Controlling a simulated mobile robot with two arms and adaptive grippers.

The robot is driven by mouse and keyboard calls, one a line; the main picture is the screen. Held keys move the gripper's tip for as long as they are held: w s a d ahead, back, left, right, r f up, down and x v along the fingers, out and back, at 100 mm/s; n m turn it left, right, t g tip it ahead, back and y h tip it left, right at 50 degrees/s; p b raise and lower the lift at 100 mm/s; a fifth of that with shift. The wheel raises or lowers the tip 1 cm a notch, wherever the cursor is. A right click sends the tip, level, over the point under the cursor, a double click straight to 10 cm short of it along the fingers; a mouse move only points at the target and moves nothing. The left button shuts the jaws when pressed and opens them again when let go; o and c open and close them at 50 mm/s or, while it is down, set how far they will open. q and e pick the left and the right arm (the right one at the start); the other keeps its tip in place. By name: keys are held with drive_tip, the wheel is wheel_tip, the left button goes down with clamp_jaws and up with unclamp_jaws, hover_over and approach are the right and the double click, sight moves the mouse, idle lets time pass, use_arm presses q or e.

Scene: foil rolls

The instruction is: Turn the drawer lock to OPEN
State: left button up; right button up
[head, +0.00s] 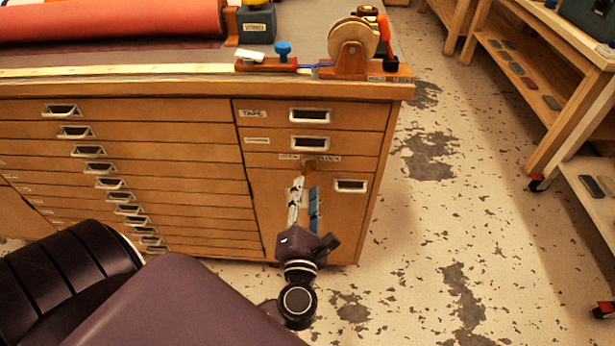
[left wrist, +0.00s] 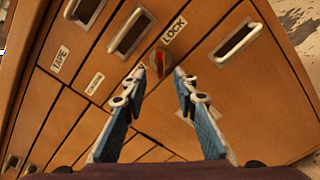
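The drawer lock is a small round brass knob (left wrist: 160,62) with a red mark, on the wooden cabinet front. In the head view the lock (head: 309,166) sits below the OPEN and LOCK labels and is partly hard to make out. In the left wrist view, the LOCK label (left wrist: 174,30) is just above right of it; the OPEN label is not visible there. My left gripper (left wrist: 159,76) is open and empty, its fingertips at either side just short of the knob, with no clear contact. It also shows in the head view (head: 305,182). My right gripper is out of view.
The cabinet (head: 252,220) has many drawers with metal handles; a cup handle (head: 350,186) is right of the lock. On top are a tape dispenser (head: 352,48) and a red roll (head: 110,20). Shelving (head: 530,80) stands at right. The speckled floor between is clear.

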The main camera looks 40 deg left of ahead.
sight(308, 173)
use_arm(q)
drive_tip(key=x, duration=0.5)
drive_tip(key=shift+w+a+f, duration=0.1)
drive_tip(key=shift+w+a, duration=0.05)
drive_tip(key=shift+w, duration=0.25)
clamp_jaws()
